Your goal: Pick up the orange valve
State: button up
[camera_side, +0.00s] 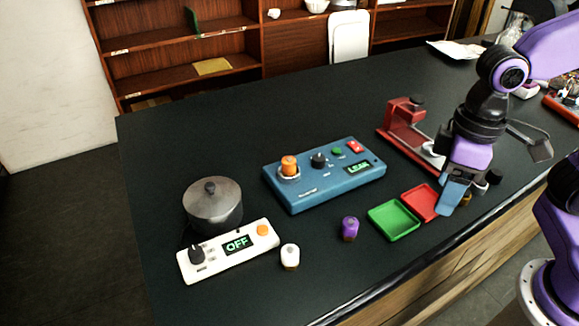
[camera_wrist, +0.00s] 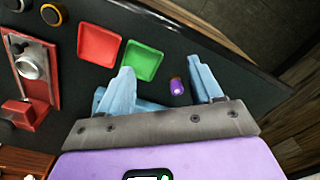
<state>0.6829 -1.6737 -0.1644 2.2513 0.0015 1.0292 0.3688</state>
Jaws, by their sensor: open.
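The orange valve (camera_side: 289,166) stands upright in a pale round seat at the left end of the blue box (camera_side: 325,195), whose display reads LEAK. The orange valve does not show in the wrist view. My gripper (camera_side: 449,207) is at the right of the side view, by the red tray, well apart from the orange valve. The wrist view shows my gripper (camera_wrist: 160,66) with its light blue fingers spread and nothing held between them.
A green tray (camera_side: 394,236) and red tray (camera_side: 436,205) lie near the front edge. A purple valve (camera_side: 349,228) and white valve (camera_side: 290,257) stand left of them. A white OFF box (camera_side: 212,271), metal pot (camera_side: 230,218) and red stand (camera_side: 390,138) are around.

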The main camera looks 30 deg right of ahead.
jog(key=w+a+r+m, duration=0.3)
jog(key=w+a+m, duration=0.2)
jog(key=w+m, duration=0.25)
jog(key=w+a+r+m, duration=0.3)
jog(key=w+a+m, duration=0.25)
jog(key=w, duration=0.35)
jog(key=m, duration=1.3)
send_near(290, 159)
jog(key=shift+m, duration=0.3)
notch_tip(290, 159, down, 9)
jog(key=shift+a+r, duration=0.1)
jog(key=shift+a, duration=0.05)
grip_shut()
